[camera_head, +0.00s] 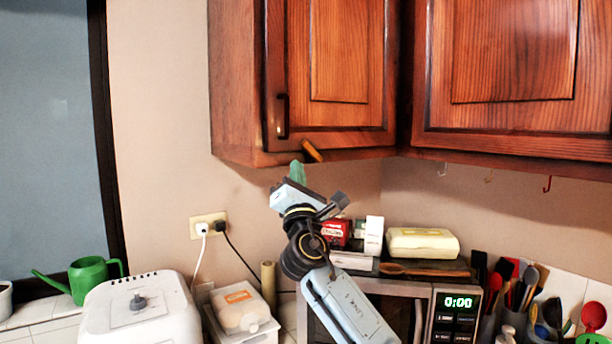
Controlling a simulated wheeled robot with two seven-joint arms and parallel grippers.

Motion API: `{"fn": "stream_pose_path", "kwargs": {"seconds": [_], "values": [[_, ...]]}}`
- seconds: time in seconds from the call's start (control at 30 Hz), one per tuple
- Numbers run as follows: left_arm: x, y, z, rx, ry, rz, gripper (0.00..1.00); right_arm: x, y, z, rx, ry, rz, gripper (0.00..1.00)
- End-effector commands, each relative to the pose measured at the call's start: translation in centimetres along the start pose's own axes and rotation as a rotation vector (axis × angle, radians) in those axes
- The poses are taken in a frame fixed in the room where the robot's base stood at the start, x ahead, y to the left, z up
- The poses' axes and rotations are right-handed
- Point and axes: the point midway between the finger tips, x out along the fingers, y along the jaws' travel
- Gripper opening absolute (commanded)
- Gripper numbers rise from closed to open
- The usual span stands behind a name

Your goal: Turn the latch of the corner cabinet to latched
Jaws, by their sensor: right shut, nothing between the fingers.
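The corner cabinet (340,60) is a reddish-brown wooden wall cabinet, and its door with the dark vertical handle (283,116) looks closed. A small orange-yellow wooden latch (312,151) sits at the door's bottom edge, right of the handle, and lies slanted from upper left to lower right. My right gripper (298,171) points up from below, with its green fingertips shut and empty. In the picture the fingertips are just below and left of the latch; a gap shows between them. I cannot tell the depth between them. My left gripper is not in view.
A microwave (443,318) stands below, with a yellow box (423,243) and a wooden spoon on top. A white appliance (140,308), a green watering can (88,278) and utensils fill the counter. Hooks hang under the right cabinet (510,80). The wall below the latch is mostly clear.

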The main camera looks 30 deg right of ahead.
Motion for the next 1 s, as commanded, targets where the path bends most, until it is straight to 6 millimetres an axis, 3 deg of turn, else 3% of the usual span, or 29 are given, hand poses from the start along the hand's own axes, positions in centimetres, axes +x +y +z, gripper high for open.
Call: {"fn": "stream_pose_path", "kwargs": {"seconds": [0.07, 0.3, 0.57, 0.7, 0.83, 1.0], "values": [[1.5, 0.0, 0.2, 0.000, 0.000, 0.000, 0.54, -1.8, 0.1, -1.5, 0.002, 0.003, 0.001, 0.00], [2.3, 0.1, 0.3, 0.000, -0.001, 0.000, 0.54, -7.1, 1.1, -1.0, 0.002, 0.002, 0.001, 0.00], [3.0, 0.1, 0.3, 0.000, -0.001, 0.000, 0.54, -10.4, 1.6, -0.8, 0.000, 0.001, 0.000, 0.03], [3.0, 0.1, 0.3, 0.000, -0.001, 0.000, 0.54, -10.3, 1.7, -0.4, 0.045, 0.013, 0.009, 0.21], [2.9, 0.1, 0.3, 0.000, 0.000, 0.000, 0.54, -8.5, 1.4, 0.8, 0.214, 0.068, 0.031, 0.37], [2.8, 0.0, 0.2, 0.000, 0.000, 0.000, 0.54, -5.7, 1.0, 3.1, 0.554, 0.213, 0.028, 0.37]]}}
